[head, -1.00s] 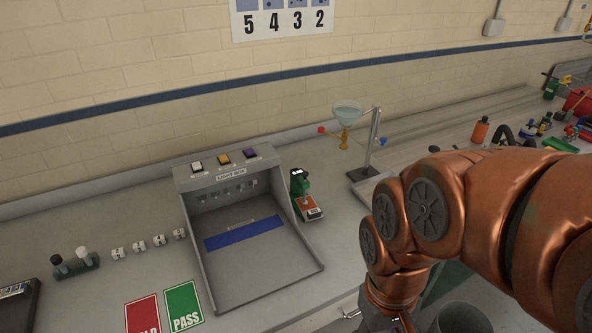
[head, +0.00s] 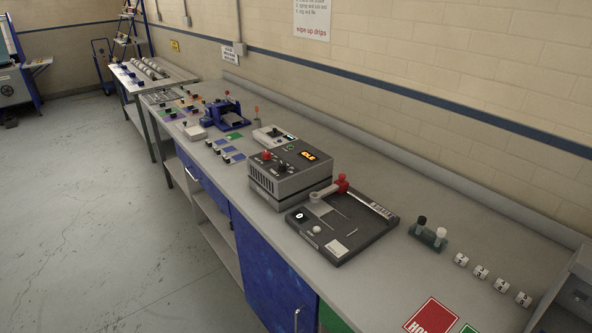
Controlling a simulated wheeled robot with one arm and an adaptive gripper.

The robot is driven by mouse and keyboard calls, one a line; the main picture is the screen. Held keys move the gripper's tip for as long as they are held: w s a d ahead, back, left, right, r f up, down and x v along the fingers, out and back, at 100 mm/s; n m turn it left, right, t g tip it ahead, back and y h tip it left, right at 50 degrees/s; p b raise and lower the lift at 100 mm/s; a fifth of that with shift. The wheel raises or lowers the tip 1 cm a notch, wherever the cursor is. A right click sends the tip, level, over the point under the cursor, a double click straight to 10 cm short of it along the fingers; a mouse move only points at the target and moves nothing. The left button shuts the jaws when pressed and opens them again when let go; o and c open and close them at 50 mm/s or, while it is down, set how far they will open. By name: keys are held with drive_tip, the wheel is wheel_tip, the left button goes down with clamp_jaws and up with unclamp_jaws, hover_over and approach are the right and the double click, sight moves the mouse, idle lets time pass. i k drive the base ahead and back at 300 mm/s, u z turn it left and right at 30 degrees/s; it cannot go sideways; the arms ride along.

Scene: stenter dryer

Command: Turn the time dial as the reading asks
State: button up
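A grey box-shaped unit (head: 262,181) with vented sides stands on the bench in the middle of the head view. Its top panel carries a red knob (head: 267,156), a black knob (head: 283,168) and a lit orange display (head: 308,155). The display characters are too small to read surely. I cannot tell which knob is the time dial, nor their pointer positions or labels. My gripper and arm are not in view.
A dark flat device with a red-knobbed arm (head: 343,184) sits right in front of the unit. A small white-topped device (head: 273,134) stands behind it. Blue cabinet doors (head: 268,268) are below the bench. The floor (head: 95,210) at left is clear.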

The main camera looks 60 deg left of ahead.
sight(282, 165)
drive_tip(key=u, duration=2.6)
drive_tip(key=i, duration=0.65)
drive_tip(key=u, duration=0.55)
drive_tip(key=i, duration=1.25)
drive_tip(key=u, duration=0.05)
